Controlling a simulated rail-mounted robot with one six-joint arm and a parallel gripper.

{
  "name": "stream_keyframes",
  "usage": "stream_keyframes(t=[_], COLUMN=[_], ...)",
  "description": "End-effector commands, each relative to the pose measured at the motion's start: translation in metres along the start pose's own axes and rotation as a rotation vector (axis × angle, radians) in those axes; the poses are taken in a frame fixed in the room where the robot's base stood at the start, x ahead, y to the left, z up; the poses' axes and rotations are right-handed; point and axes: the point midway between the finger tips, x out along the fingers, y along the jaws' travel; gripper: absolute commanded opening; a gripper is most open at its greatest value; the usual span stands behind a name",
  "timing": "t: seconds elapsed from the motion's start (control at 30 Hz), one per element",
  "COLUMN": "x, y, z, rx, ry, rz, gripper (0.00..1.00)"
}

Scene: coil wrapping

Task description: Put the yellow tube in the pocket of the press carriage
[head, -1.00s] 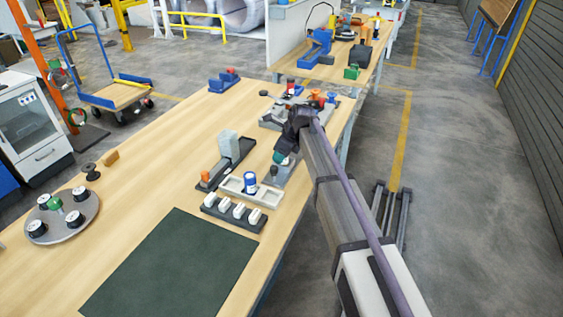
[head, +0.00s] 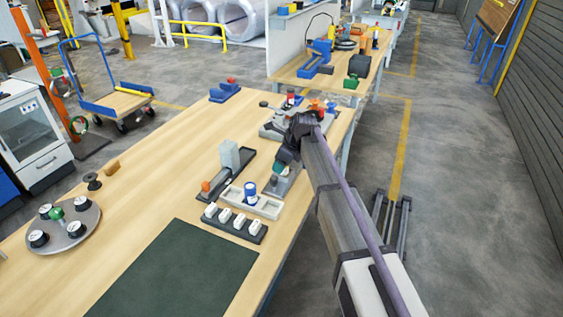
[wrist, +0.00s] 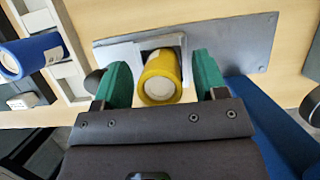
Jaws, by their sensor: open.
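In the wrist view, the yellow tube (wrist: 160,80) stands with its open end toward the camera. Its far end is within the pale square pocket (wrist: 174,41) on the grey plate of the press carriage (wrist: 232,45). How deep it sits cannot be told. My gripper (wrist: 161,66) is open, with one green finger on each side of the tube and a visible gap at both sides. In the head view my gripper (head: 279,164) is low over the grey plate (head: 285,182) near the table's right edge, and the yellow tube is hidden there.
A blue tube (head: 250,193) stands in a pale tray (head: 268,207) beside the carriage; it also shows in the wrist view (wrist: 30,55). A dark rack (head: 255,230) with white pieces, an upright grey block (head: 230,156) and another fixture (head: 270,128) are close by.

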Motion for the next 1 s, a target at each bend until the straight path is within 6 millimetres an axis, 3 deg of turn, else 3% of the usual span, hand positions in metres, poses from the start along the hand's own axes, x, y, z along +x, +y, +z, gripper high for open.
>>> stream_keyframes(t=[0.03,0.2,0.4,0.77,0.87,1.0], x=[-0.019,-0.066,-0.108,-0.111,-0.121,-0.150], y=[0.001,0.001,0.000,0.004,0.025,0.088], z=[0.003,0.005,0.003,-0.005,-0.035,-0.119], rx=[0.001,0.001,0.001,-0.023,-0.192,-0.723], ry=[0.000,0.000,0.000,0.005,0.040,0.149], rz=[0.000,-0.001,-0.001,-0.001,-0.002,0.040], gripper=[0.65,0.65,0.65,0.65,0.65,0.65])
